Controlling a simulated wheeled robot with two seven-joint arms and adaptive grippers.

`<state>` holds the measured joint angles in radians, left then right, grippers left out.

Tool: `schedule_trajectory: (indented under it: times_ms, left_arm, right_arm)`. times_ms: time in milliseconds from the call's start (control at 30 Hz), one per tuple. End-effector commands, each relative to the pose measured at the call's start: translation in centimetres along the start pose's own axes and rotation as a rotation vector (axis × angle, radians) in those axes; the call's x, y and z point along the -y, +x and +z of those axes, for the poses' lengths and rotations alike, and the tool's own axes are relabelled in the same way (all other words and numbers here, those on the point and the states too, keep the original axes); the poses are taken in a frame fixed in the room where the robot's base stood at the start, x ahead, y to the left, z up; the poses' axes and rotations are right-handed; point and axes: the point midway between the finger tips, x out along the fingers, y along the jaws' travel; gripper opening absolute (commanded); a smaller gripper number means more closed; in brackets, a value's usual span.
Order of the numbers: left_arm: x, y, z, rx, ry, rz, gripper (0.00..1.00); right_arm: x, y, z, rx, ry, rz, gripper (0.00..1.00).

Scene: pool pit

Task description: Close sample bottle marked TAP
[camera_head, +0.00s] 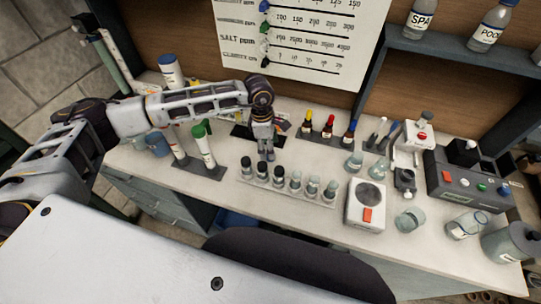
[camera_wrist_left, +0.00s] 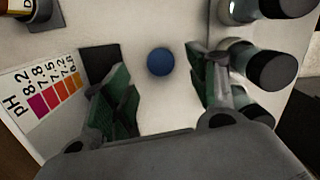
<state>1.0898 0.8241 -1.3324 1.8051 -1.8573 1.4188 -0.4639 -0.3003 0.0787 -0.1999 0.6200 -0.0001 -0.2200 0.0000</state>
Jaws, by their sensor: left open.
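A round blue cap (camera_wrist_left: 160,62) lies on the pale bench, seen between the fingers of my left gripper (camera_wrist_left: 158,98) in the left wrist view. The gripper is open and points down above the bench, with nothing held. In the head view my left gripper (camera_head: 266,153) hangs behind the vial rack and the cap cannot be made out. A clear, open-topped bottle or jar (camera_head: 467,225) with a pale label stands at the right of the bench; its label is unreadable. No TAP marking can be read. My right gripper is out of view.
A rack of vials (camera_head: 287,187), several black-capped, stands close to the left gripper. A pH colour card (camera_wrist_left: 48,98) lies on its other side. Dropper bottles (camera_head: 328,127), a scale (camera_head: 366,203) and a grey device (camera_head: 466,181) stand further right. SPA (camera_head: 420,18) and POOL (camera_head: 489,30) bottles are shelved.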

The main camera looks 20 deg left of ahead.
Motion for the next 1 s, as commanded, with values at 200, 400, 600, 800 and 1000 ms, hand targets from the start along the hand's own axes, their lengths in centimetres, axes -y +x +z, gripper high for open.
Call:
schedule_trajectory:
  times_ms: [200,400,600,800,1000]
  left_arm:
    - [0.1,2.0,0.0,-0.001,0.001,-0.002,0.58]
    - [0.1,3.6,-0.1,0.0,0.0,0.0,0.58]
    - [0.0,3.9,-0.1,0.0,0.0,0.001,0.58]
    - [0.1,3.9,-0.1,0.0,0.0,0.0,0.58]
    - [0.1,3.9,-0.1,0.0,0.0,0.0,0.47]
  right_arm:
    - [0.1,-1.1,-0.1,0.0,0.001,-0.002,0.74]
    - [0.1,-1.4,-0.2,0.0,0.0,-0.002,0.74]
    - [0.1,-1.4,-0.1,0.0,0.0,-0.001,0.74]
    - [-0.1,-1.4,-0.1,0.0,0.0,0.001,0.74]
    - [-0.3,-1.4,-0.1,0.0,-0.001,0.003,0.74]
